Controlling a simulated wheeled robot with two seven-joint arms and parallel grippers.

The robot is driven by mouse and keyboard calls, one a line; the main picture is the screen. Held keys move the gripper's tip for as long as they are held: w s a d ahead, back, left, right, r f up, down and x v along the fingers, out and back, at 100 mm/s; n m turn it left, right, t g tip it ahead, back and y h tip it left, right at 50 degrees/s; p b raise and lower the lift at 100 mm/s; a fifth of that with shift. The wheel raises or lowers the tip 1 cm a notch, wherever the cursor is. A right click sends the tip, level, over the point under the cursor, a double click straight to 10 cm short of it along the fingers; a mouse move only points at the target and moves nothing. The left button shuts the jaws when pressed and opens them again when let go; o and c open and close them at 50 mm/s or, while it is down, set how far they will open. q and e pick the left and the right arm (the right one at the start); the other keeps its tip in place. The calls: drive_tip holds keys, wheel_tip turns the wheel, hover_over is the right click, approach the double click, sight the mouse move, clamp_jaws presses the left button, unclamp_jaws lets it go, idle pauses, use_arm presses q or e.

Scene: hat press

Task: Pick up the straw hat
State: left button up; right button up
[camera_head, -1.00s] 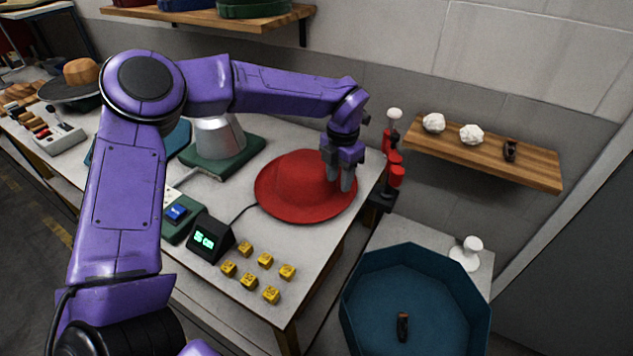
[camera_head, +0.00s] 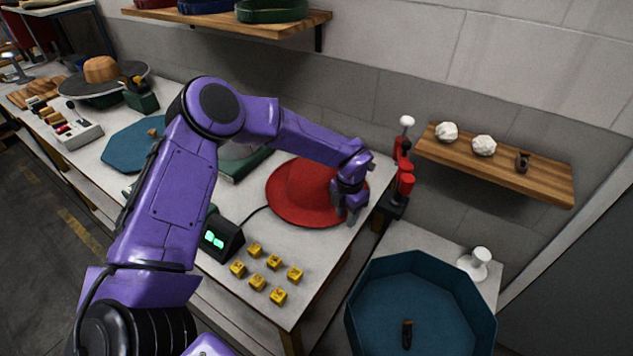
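I cannot tell whether the fingers touch the brim. My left forearm passes over the back of the hat and hides part of it. At the far left, a tan rounded crown shape (camera_head: 101,69) stands on a dark, wide brim-like disc (camera_head: 80,88). My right gripper is out of view.
Yellow cubes (camera_head: 274,262) and a dark box with a green display (camera_head: 222,238) sit in front of the hat. A red-and-black press-like device (camera_head: 403,185) stands right of it. A blue octagonal tray (camera_head: 372,290) is at lower right. A wooden shelf (camera_head: 545,180) juts from the wall.

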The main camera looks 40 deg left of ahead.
use_arm(q)
clamp_jaws()
drive_tip(key=shift+r, duration=0.1)
drive_tip(key=shift+r, duration=0.35)
wheel_tip(320, 180, up, 9)
drive_tip(key=b, duration=0.2)
drive_tip(key=shift+r+b, duration=0.15)
drive_tip(key=shift+b, duration=0.15)
